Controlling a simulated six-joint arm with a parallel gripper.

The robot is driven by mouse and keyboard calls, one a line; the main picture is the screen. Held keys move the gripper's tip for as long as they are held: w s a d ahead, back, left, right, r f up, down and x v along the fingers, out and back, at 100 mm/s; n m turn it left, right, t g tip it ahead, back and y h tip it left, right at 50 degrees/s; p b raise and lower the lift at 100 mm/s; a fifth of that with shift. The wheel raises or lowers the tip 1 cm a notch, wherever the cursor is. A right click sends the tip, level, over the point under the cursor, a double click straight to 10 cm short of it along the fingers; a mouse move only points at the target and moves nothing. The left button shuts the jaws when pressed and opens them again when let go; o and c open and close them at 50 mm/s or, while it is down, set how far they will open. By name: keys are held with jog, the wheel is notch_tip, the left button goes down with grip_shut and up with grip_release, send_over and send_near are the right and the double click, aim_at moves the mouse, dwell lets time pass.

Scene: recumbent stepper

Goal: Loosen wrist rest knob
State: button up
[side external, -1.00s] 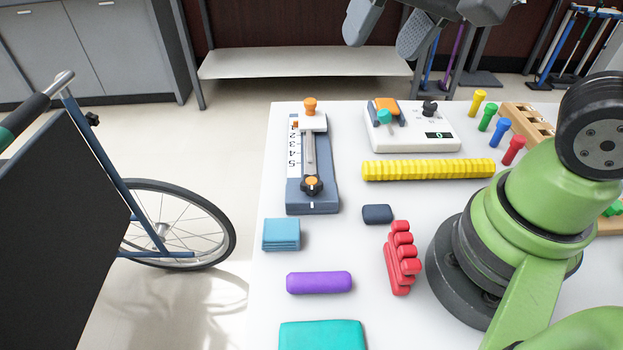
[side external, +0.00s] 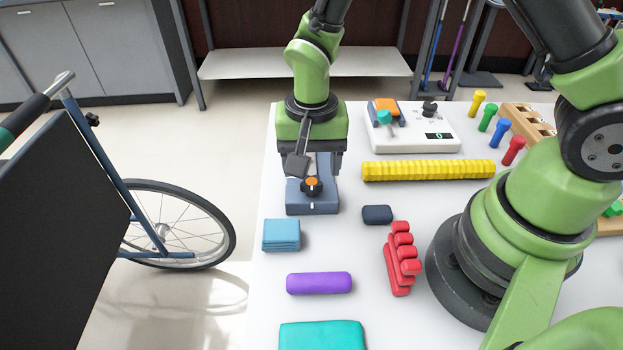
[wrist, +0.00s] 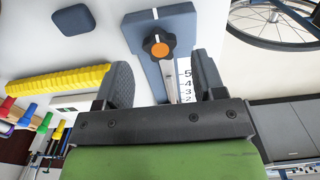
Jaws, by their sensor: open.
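The knob (side external: 312,186) is black with an orange cap and sits at the near end of a blue-grey slide device (side external: 325,207) with a numbered scale. My gripper (side external: 317,168) is open above the device, just beyond the knob, and hides the device's far part in the side view. The scale numbers (wrist: 187,85) show beside the slot. I cannot tell the exact height of the fingertips over the device.
A yellow ridged bar (side external: 428,170) and a white box with a small display (side external: 412,132) lie to the right. A dark block (side external: 377,214), blue stack (side external: 281,235), purple roll (side external: 319,283) and red hand grip piece (side external: 402,259) lie nearer. A wheelchair (side external: 175,225) stands at left.

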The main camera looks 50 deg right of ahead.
aim_at(311, 181)
jog(key=shift+f, duration=2.25)
jog(key=shift+c, duration=0.4)
jog(key=c, duration=0.8)
jog(key=shift+c, duration=0.2)
jog(key=shift+n, duration=0.3)
